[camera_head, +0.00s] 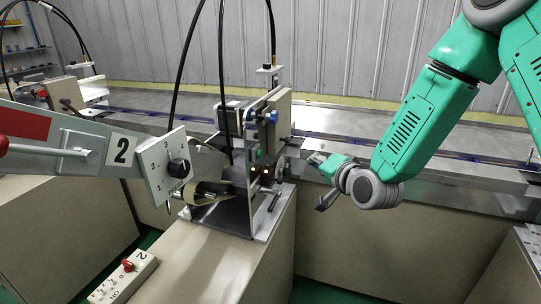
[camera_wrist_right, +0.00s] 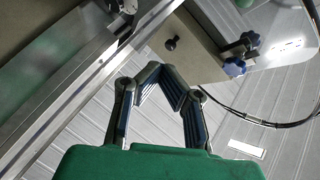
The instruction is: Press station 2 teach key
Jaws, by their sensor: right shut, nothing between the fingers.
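Station 2 is the grey machine marked by a "2" label (camera_head: 122,149) on its arm. A grey dial plate (camera_head: 160,168) with a black knob sits at the end of that arm. Right of it, a dark unit (camera_head: 266,172) on the station's upright frame shows small lit yellow-orange spots. I cannot tell which part is the teach key. My right gripper (camera_head: 316,159) is shut and empty, just right of the dark unit and apart from it. In the right wrist view, its blue-padded fingers (camera_wrist_right: 170,92) stand before a beige panel (camera_wrist_right: 182,45) with a black knob. My left gripper is out of view.
Black cables (camera_head: 222,80) hang over the station. A metal conveyor (camera_head: 345,125) runs behind. Another station (camera_head: 80,88) stands at the back left.

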